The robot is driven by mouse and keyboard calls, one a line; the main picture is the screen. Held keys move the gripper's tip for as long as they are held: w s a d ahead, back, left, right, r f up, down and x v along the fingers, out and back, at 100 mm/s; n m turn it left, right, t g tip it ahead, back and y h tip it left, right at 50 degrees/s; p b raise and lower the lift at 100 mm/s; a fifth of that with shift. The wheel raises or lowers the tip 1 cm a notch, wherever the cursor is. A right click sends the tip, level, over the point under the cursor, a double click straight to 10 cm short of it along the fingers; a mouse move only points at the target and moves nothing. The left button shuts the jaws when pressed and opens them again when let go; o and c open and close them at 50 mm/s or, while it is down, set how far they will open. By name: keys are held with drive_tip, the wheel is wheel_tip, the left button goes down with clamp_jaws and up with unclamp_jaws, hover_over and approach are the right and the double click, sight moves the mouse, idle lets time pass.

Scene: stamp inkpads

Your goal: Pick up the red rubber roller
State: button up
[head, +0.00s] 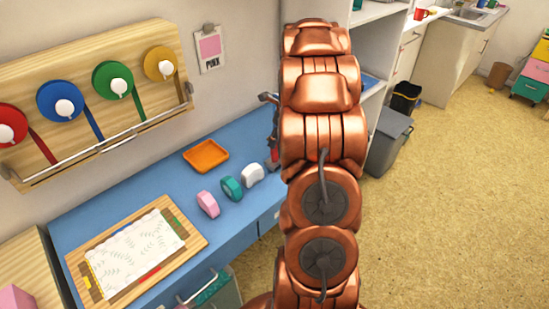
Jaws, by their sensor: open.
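My copper arm (322,150) rises through the middle and hides most of my gripper. A dark grey metal piece (267,97) sticking out at the arm's left edge looks like part of the gripper, with its jaws apart. Just below, a narrow red and dark shape (272,155) shows at the back right of the blue table (225,215). It may be the red rubber roller, but the arm covers much of it. I cannot tell whether the gripper touches it, and nothing is seen held.
An orange tray (205,155) and pink (208,204), teal (231,188) and white (252,175) pieces are on the table. A wooden board (190,236) with patterned paper lies front left. A rack (95,95) of coloured reels hangs behind. White shelves (375,50) stand right.

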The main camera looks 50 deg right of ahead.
sight(273, 151)
drive_tip(key=shift+p+x, duration=1.4)
drive_tip(key=shift+x, duration=2.5)
clamp_jaws()
